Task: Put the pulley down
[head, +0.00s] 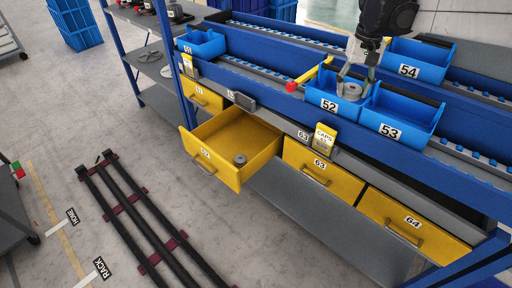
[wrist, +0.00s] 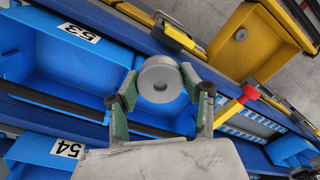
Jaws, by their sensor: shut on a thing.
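A grey round pulley with a centre hole (wrist: 160,78) is clamped between the two fingertips of my gripper (wrist: 160,95) in the wrist view. In the head view my gripper (head: 353,80) hangs over the blue bin labelled 52 (head: 346,107), with the grey pulley (head: 352,90) at its tips, at or just above the bin's opening. I cannot tell whether the pulley touches the bin. A second small grey round part (head: 240,160) lies in the open yellow drawer (head: 214,133); it also shows in the wrist view (wrist: 241,34).
Blue bins 53 (head: 402,112), 54 (head: 417,61) and 51 (head: 202,43) stand on the roller rack. A yellow bar with a red end (head: 310,75) sticks out left of bin 52. Closed yellow drawers 63 (head: 318,167) and 64 (head: 411,222) are below. Black floor rails (head: 137,215) lie at lower left.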

